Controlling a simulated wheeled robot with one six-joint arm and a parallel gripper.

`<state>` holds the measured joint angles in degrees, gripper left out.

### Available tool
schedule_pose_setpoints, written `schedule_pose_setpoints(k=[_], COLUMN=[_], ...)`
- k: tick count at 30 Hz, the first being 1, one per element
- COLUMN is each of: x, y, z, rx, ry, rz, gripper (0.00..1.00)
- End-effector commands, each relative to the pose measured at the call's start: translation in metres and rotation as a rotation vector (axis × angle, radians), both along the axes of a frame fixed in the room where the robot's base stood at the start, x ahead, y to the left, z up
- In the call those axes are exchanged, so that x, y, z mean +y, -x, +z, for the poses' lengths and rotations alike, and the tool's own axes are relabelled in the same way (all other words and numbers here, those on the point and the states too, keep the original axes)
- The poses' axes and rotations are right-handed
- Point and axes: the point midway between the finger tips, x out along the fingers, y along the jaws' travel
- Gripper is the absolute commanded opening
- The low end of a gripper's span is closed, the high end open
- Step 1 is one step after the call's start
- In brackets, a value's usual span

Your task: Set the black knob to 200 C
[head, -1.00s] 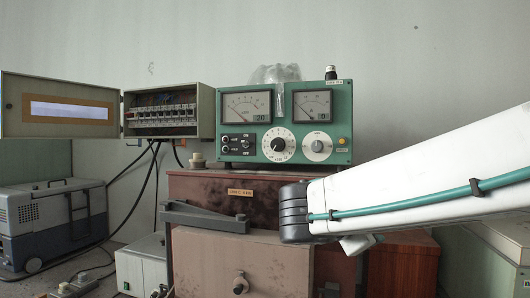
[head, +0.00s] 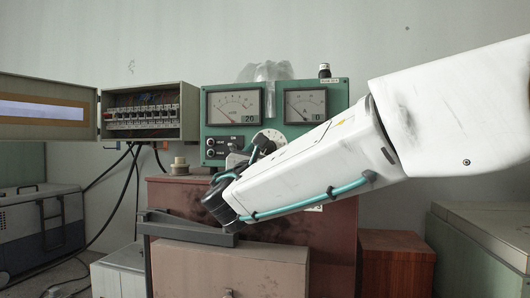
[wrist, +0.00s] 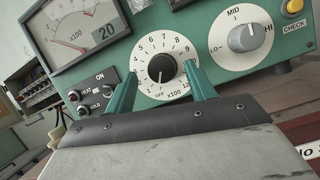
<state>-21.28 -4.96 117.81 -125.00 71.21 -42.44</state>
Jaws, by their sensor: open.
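The black knob (wrist: 161,68) sits at the centre of a white dial (wrist: 183,51) numbered up to 12, marked OFF and x100, on the green panel (wrist: 215,72). Its pointer mark looks turned down toward OFF, though it is small. My gripper (wrist: 161,72) is open, with one green finger on each side of the knob in the wrist view; I cannot tell whether they touch the panel. In the head view the arm hides the knob and most of the dial (head: 269,136).
A needle meter (wrist: 75,28) with a 20 readout is at upper left. A second dial (wrist: 265,35) marked LO, MID and HI is at right. Small switches (wrist: 87,101) lie left of the knob. An open breaker box (head: 150,117) stands left of the panel.

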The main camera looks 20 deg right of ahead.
Motion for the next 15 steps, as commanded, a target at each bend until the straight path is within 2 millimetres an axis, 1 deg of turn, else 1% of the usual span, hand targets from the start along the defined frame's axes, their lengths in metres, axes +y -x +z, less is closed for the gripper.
schedule_pose_setpoints(k=[4, 11, 12, 14, 15], x=[-0.0068, -0.0086, -0.0087, -0.0089, -0.0089], y=[-0.0071, -0.0080, -0.0079, -0.0079, -0.0079], z=[0.0040, 0.0043, 0.0043, 0.0043, 0.0043], rx=[-0.001, 0.000, -0.001, 0.000, -0.001], ry=[0.000, 0.000, -0.001, 0.000, -0.001], rz=[-0.002, -0.003, -0.003, -0.003, -0.004], gripper=[0.55, 0.55, 0.52, 0.35, 0.24])
